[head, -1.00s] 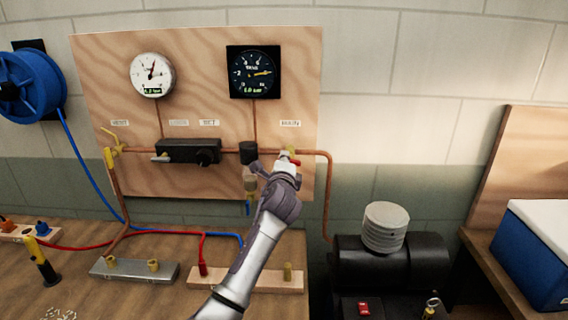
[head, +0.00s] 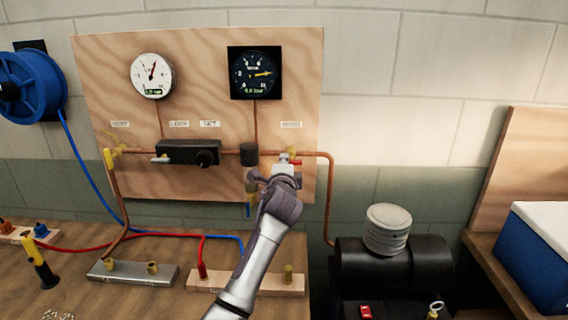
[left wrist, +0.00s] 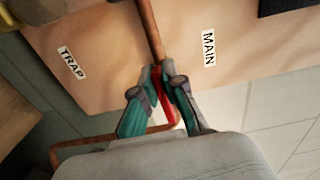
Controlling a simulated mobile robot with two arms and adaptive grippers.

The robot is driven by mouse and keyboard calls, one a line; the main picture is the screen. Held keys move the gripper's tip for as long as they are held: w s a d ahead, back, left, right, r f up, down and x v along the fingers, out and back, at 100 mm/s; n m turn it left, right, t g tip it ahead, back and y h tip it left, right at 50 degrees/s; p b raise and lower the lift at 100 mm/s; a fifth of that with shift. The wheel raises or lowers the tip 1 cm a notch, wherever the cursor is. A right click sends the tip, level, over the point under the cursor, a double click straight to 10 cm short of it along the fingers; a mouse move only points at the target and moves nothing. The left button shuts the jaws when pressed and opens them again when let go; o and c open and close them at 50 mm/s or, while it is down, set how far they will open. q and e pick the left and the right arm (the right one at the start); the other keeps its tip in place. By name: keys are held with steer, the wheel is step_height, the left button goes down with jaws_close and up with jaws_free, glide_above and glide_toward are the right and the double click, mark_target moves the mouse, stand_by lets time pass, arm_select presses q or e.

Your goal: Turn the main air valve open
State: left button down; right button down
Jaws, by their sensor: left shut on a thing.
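The main air valve's red lever (head: 296,162) sits on the copper pipe under the MAIN label (head: 290,125), at the right of the wooden panel. It points right, roughly along the pipe. My left gripper (head: 287,162) is at the valve and hides most of its body. In the left wrist view, the fingers (left wrist: 160,90) are shut on the red lever (left wrist: 164,108), which looks nearly in line with the pipe (left wrist: 150,28). The MAIN label (left wrist: 209,48) is beside it. My right gripper is not in view.
A white gauge (head: 152,75) and a black gauge (head: 254,73) hang above. A black regulator (head: 188,152) and a yellow-handled valve (head: 110,157) are left along the pipe. A black compressor (head: 390,264) stands right of the bench. Red and blue hoses cross the bench.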

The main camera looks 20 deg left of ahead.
arm_select(q)
steer(key=c, duration=1.2)
jaws_free()
steer(key=shift+d+f, duration=0.1)
steer(key=shift+d, duration=0.05)
steer(key=shift+c, duration=0.2)
steer(key=v, duration=1.2)
